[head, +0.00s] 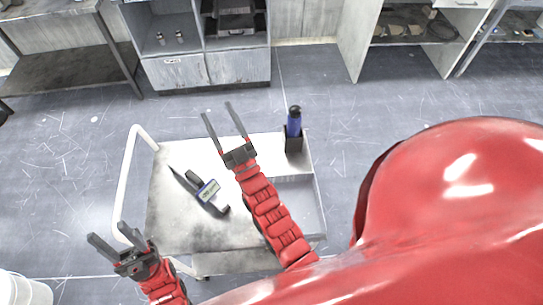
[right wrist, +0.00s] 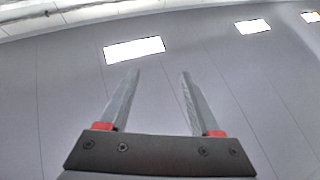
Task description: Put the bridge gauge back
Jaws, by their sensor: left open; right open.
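The bridge gauge (head: 207,191), a dark bar with a small blue-framed display, lies on the left part of the white cart top (head: 172,225) in the head view. My left gripper (head: 104,235) is open and empty at the cart's left side, near the white handle. My right gripper (head: 216,109) is open and empty, reaching past the cart's far edge, to the upper right of the gauge. In the right wrist view its two fingers (right wrist: 158,85) are apart with nothing between them. Neither gripper touches the gauge.
A black holder (head: 293,143) with a blue-handled tool (head: 294,121) stands at the cart's far right corner. A recessed bin (head: 298,200) is at the cart's right side. The white handle (head: 130,165) rises at the left. Cabinets (head: 178,72) and shelves stand behind; open floor lies between.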

